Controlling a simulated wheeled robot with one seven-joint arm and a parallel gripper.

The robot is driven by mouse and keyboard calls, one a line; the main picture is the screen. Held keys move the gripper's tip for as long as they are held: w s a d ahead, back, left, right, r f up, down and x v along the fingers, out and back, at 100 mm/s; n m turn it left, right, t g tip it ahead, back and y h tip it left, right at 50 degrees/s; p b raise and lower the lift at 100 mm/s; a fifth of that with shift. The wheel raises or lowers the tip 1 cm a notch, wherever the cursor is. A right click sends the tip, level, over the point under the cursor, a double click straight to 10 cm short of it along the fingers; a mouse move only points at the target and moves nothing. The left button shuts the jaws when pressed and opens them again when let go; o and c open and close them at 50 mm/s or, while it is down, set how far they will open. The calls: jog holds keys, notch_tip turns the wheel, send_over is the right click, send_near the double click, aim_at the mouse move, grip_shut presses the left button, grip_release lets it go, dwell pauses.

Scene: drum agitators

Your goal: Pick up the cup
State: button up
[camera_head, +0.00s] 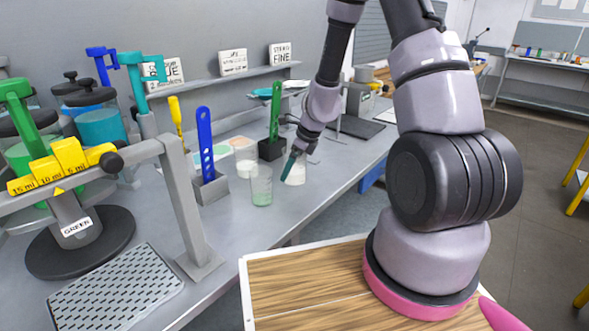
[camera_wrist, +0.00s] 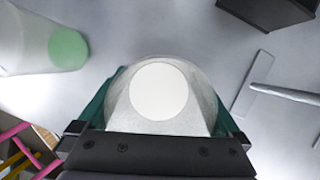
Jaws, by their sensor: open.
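A clear cup with a white round area inside (camera_wrist: 159,92) stands between the two teal fingers of my gripper (camera_wrist: 160,105) in the wrist view. In the head view this cup (camera_head: 297,174) stands on the grey bench, partly behind my gripper (camera_head: 290,164). My gripper is open, with one finger on each side of the cup. Whether the fingers touch it I cannot tell. A second clear cup with green at its bottom (camera_head: 261,187) stands just left of it; it also shows at the upper left of the wrist view (camera_wrist: 68,48).
A grey holder with a blue tool (camera_head: 206,145) and a black holder with a green tool (camera_head: 275,110) stand behind and left of the cups. The drum stand (camera_head: 185,200) and a perforated tray (camera_head: 115,290) are at the left. The bench's front edge is close to the cups.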

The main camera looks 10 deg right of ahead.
jog(key=c, duration=1.2)
jog(key=shift+c, duration=0.2)
jog(key=shift+r, duration=0.15)
